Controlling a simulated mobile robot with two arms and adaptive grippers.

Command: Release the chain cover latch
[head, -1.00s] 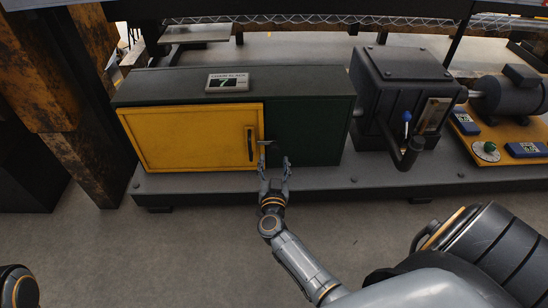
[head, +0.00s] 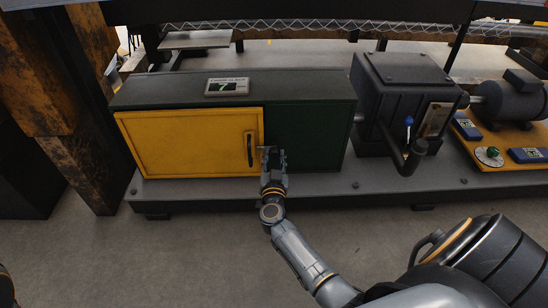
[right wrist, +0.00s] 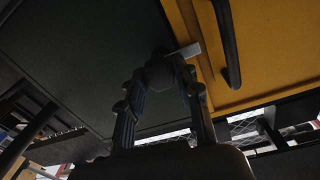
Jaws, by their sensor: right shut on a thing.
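The chain cover is a yellow door (head: 190,143) with a black vertical handle (head: 250,149), on the front of a long dark green cabinet (head: 305,138). The latch (head: 267,149) is a small grey piece at the door's right edge, beside the handle. In the right wrist view the latch (right wrist: 186,51) shows as a pale metal tab over the door's edge, with a dark round part between my fingers. My right gripper (head: 274,157) is shut on the latch; its fingers (right wrist: 164,75) partly hide it. The door looks closed. My left gripper is out of view.
Right of the cabinet stands a dark gearbox (head: 405,85) with a blue-tipped lever (head: 408,124). A motor (head: 515,98) stands farther right. The floor in front (head: 170,250) is clear.

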